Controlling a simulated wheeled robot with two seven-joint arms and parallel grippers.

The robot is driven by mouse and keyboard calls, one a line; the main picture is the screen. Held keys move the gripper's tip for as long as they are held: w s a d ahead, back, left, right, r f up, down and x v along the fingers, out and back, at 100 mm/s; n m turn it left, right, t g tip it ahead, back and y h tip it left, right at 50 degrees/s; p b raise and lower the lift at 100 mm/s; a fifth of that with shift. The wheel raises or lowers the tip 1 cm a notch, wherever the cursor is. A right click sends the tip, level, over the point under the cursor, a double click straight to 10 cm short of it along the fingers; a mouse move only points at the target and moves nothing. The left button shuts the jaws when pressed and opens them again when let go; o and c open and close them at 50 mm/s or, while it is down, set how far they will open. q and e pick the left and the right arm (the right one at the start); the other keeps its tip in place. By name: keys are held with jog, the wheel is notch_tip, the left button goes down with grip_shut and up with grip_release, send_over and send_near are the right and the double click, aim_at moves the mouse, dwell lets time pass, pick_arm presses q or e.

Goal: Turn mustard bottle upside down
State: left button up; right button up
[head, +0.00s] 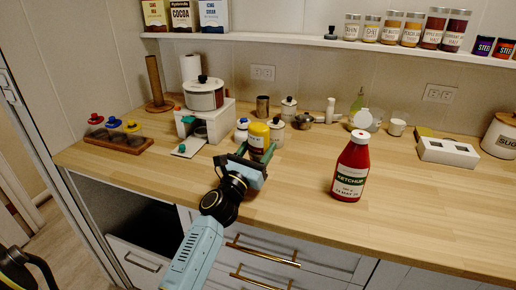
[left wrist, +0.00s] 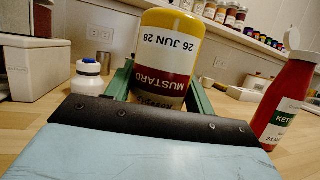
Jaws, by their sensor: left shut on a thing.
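The mustard bottle (head: 258,138) is yellow with a white and dark red label, at the middle of the wooden counter in the head view. In the left wrist view the mustard bottle (left wrist: 168,50) stands upside down: its label text is inverted and its rounded yellow base is on top. My left gripper (head: 254,158) is shut on it, with green fingers on both sides. The bottle's lower end is hidden behind the gripper, so I cannot tell whether it touches the counter. My right gripper is not in view.
An upright red ketchup bottle (head: 351,168) stands to the right. The counter (head: 420,200) is clear at the front right.

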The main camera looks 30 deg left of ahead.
pick_arm(q)
jog(key=shift+f, duration=0.2)
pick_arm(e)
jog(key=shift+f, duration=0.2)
pick_arm(q)
jog(key=o, duration=1.2)
jog(key=shift+o, duration=0.2)
jog(key=shift+f, duration=0.15)
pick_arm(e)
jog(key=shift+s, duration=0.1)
